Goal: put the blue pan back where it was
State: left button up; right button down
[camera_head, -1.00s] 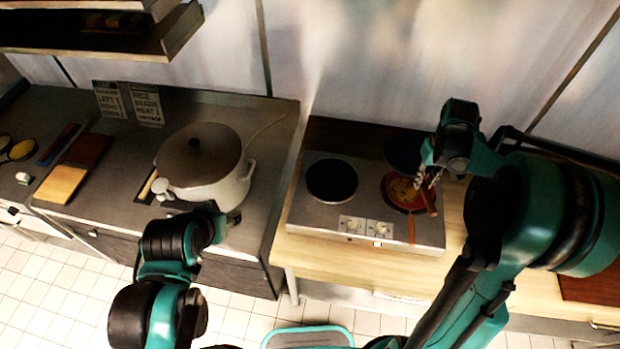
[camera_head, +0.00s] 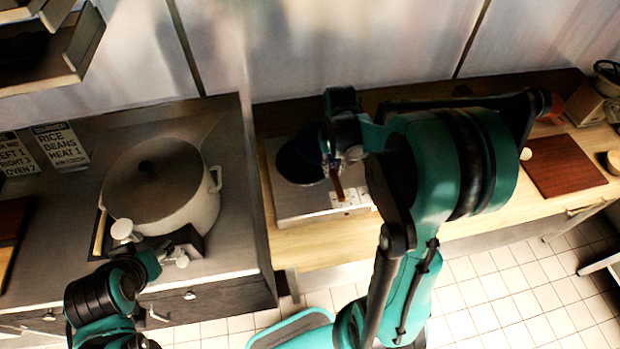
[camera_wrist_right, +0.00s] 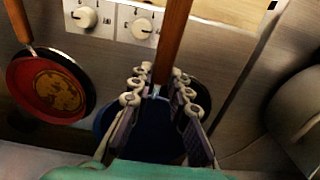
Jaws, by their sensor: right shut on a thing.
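The blue pan (camera_head: 297,163) is over the left part of the hotplate (camera_head: 288,207) in the head view, covering the left burner. In the right wrist view the blue pan (camera_wrist_right: 150,140) sits between the fingers, with its brown handle (camera_wrist_right: 174,38) pointing up the picture. My right gripper (camera_head: 333,165) is shut on the pan near the handle's root. I cannot tell whether the pan touches the burner. My left gripper (camera_head: 150,260) is beside the white pot; its fingers are not clear.
A large white pot (camera_head: 162,185) stands on the left counter. A red-brown board (camera_head: 563,165) lies on the right counter.

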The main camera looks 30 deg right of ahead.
jog(key=w+a+f, duration=0.1)
jog(key=a+f, duration=0.1)
jog(key=a, duration=0.1)
jog(key=w+a+f, duration=0.1)
jog(key=a, duration=0.1)
jog(key=shift+w+f, duration=0.1)
jog(key=shift+w, duration=0.2)
jog(key=shift+f+b, duration=0.5)
jog(key=shift+f, duration=1.55)
jog(key=shift+f, duration=0.2)
jog(key=c, duration=1.4)
grip_release()
jog(key=shift+c, duration=0.2)
jog(key=shift+r, duration=0.15)
